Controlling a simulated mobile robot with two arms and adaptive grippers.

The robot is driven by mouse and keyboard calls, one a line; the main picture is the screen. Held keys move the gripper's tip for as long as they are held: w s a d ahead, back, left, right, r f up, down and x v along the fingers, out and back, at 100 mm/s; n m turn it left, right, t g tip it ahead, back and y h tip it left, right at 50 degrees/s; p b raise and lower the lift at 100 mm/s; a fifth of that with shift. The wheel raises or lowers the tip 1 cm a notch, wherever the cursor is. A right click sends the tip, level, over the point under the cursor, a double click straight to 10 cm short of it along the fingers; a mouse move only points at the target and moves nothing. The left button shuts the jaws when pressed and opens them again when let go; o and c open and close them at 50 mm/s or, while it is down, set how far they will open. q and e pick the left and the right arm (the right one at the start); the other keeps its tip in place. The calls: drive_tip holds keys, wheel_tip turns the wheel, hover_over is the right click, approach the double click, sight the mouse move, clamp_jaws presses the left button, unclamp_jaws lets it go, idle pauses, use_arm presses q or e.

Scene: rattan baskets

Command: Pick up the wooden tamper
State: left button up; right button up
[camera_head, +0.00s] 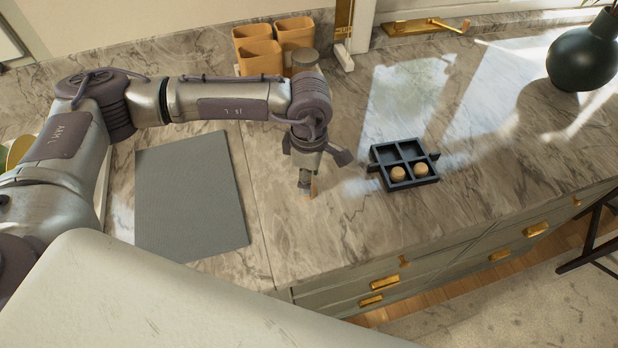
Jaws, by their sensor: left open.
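My left arm reaches in from the left, and its gripper (309,182) points down, open, low over the marble counter. A small tan wooden piece (314,188) shows right at the fingertips. Most of it is hidden by the gripper, and I cannot tell whether the fingers touch it. It may be the wooden tamper. Two round wooden pieces, one at left (398,173) and one at right (421,169), sit in the front compartments of a black divided tray (376,157) to the right of the gripper. My right gripper is not in view.
A grey mat (190,195) lies left of the gripper. Several tan containers (260,56) stand behind the arm. A dark round vase (582,55) stands at the far right. The counter's front edge, above drawers with brass handles (371,300), is near. Bare marble lies around the gripper.

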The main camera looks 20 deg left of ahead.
use_arm(q)
clamp_jaws()
drive_tip(key=shift+r, duration=0.1)
drive_tip(key=shift+r+b, duration=0.3)
drive_tip(key=shift+r, duration=0.05)
drive_tip(key=r+b, duration=0.1)
drive_tip(key=d+r+b, duration=0.1)
drive_tip(key=r, duration=0.1)
drive_tip(key=shift+w+r, duration=0.2)
drive_tip(key=shift+r, duration=0.05)
drive_tip(key=w+d+r+b, duration=0.3)
drive_tip(key=d+r, duration=0.3)
drive_tip(key=d, duration=0.4)
drive_tip(key=shift+w+r+b, duration=0.25)
drive_tip(key=shift+r+b, duration=0.1)
